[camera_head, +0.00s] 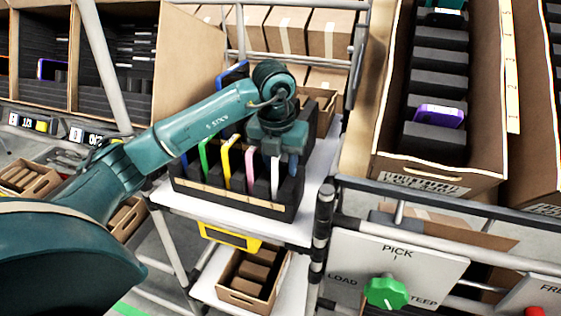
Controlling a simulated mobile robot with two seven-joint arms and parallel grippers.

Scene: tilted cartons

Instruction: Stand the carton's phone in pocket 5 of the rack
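The black rack (288,213) stands on a white shelf with several coloured phones upright in its slots: green (203,155), yellow (225,162), pink (250,170) and others. A white phone (275,178) stands toward its right end, directly below my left gripper (278,148). The gripper points down over the rack; its fingertips are too small and dark to tell whether they hold anything. The tilted carton (428,174) at the upper right has black foam steps and a purple phone (438,116) in its lower part.
A sign panel (398,262) with a green knob (386,292) stands at the lower right, behind a metal rail. Closed boxes (285,32) line the back shelf. Another carton with dark dividers (40,40) is at the upper left. A small box (250,288) sits below the rack.

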